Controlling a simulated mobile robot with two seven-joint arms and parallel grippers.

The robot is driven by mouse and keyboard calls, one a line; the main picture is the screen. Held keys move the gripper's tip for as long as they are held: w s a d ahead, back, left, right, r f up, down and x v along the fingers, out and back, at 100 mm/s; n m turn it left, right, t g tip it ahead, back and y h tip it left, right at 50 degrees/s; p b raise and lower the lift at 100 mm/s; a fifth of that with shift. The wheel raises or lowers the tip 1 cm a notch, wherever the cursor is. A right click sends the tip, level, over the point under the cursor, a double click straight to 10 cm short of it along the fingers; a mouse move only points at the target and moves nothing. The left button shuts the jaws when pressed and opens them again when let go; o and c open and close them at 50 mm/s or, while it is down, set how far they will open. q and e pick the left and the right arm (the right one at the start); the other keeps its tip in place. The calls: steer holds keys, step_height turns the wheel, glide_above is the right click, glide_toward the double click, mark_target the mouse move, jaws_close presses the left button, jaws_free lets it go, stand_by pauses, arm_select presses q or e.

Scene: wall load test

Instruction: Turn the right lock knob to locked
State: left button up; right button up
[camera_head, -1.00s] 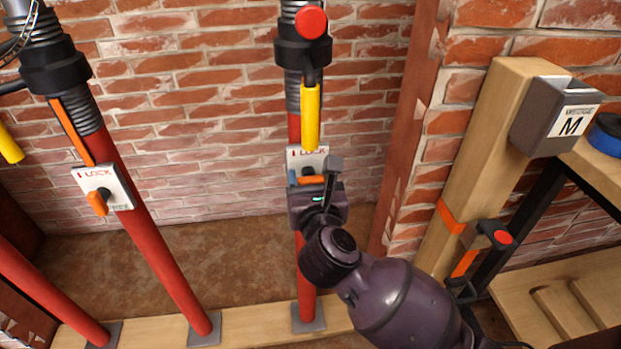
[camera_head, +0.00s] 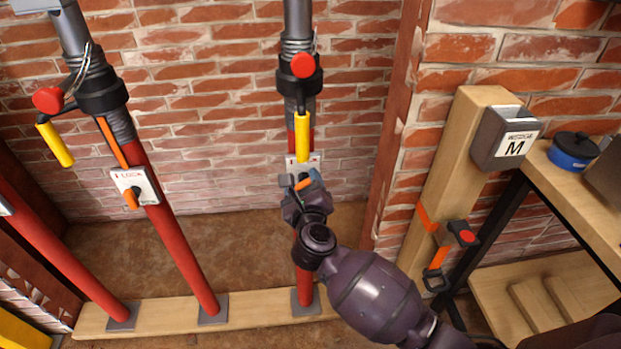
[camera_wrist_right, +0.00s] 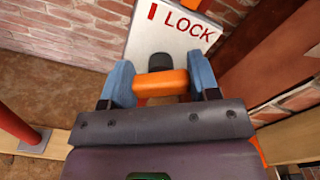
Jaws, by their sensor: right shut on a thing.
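The right lock knob (camera_wrist_right: 160,84) is an orange bar on a dark hub in front of a white LOCK plate (camera_wrist_right: 172,32) with a red mark. In the head view the knob (camera_head: 305,184) is small, tilted and partly hidden by my gripper. The plate (camera_head: 313,161) sits on the right red post. My right gripper (camera_wrist_right: 162,86) has its blue fingers on both ends of the orange bar, shut on it. In the head view my right gripper (camera_head: 305,187) is at the post, its arm coming from the lower right. My left gripper is not in view.
A yellow handle (camera_head: 302,137) hangs just above the right plate. A wooden post with a grey wedge box (camera_head: 506,138) and a bench with a blue pot (camera_head: 572,151) stand right.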

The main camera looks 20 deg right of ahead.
steer(key=n+p, duration=0.1)
steer(key=n, duration=0.1)
steer(key=r+n+p, duration=0.1)
steer(key=p, duration=0.1)
steer(key=shift+w+n, duration=0.1)
steer(key=shift+n, duration=0.3)
steer(key=n+p, duration=0.2)
steer(key=shift+a+f+n+p, duration=0.1)
steer(key=shift+f+n+p, duration=0.05)
steer(key=shift+n+p, duration=0.2)
steer(key=n+p, duration=0.2)
steer(key=n, duration=0.1)
steer(key=shift+f, duration=0.3)
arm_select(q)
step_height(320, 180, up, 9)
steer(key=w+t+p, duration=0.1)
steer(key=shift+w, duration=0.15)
arm_select(e)
steer(key=shift+f+n, duration=0.2)
steer(key=shift+n, duration=0.65)
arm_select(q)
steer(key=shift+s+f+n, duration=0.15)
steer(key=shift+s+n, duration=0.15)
arm_select(e)
steer(key=shift+f, duration=0.1)
steer(key=o, duration=0.9)
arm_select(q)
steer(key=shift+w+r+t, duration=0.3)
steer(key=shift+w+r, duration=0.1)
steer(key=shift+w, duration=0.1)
